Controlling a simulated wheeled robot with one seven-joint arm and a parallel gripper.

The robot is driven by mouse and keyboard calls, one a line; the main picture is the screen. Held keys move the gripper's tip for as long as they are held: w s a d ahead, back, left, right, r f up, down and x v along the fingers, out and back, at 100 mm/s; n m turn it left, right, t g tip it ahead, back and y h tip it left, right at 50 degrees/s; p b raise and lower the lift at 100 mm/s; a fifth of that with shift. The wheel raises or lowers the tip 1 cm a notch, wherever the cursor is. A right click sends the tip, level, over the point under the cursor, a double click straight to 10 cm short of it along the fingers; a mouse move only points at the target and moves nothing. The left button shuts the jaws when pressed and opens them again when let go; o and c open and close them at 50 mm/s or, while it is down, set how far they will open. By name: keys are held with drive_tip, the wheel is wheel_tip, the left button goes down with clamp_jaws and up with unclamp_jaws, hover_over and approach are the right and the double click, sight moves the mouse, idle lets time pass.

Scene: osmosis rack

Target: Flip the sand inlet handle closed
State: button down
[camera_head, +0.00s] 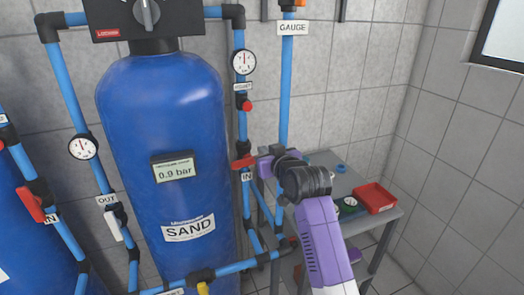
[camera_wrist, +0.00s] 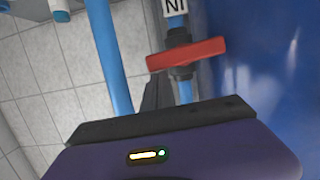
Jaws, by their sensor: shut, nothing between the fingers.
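The sand inlet handle (camera_head: 244,162) is a red lever on the blue vertical pipe right of the SAND tank (camera_head: 165,120), above the IN label (camera_head: 247,176). It lies across the pipe, slightly tilted. In the wrist view the red handle (camera_wrist: 187,53) crosses the pipe, with the IN label (camera_wrist: 175,6) upside down above it. My gripper (camera_head: 263,165) is shut and empty, just right of the handle in the head view. In the wrist view its dark finger (camera_wrist: 152,93) is by the handle's left end; I cannot tell whether they touch.
A grey table (camera_head: 385,217) with a red tray (camera_head: 374,197) stands behind my arm. The blue GAUGE pipe (camera_head: 286,90) runs close behind my gripper. A white OUT handle (camera_head: 118,224) and another red handle (camera_head: 29,204) are at left.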

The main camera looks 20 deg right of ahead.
drive_tip(key=shift+d+f+m, duration=0.15)
drive_tip(key=shift+f+m, duration=0.1)
drive_tip(key=shift+m, duration=0.15)
idle(0.5)
